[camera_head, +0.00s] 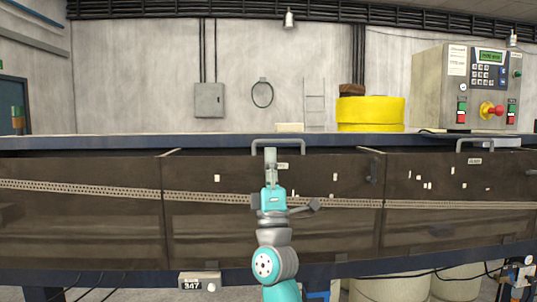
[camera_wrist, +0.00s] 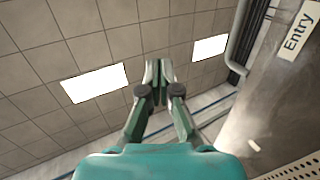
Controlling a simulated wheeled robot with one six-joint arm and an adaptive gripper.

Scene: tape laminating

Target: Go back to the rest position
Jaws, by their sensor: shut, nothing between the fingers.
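My gripper (camera_head: 270,158) points straight up in the head view, in front of the middle dark panel (camera_head: 215,235) of the long machine. In the wrist view my gripper (camera_wrist: 157,68) has its two fingers together at the tips, with nothing between them. Behind the fingers the wrist view shows the tiled ceiling (camera_wrist: 40,70) and lit ceiling panels (camera_wrist: 95,83). The gripper looks apart from the machine, though the gap in depth is hard to tell.
The machine's dark front has handles (camera_head: 278,142) along its top edge. A control box (camera_head: 468,85) with a red button stands at the right. A yellow roll (camera_head: 370,113) lies behind. In the wrist view a panel labelled Entry (camera_wrist: 297,32) is close at the right.

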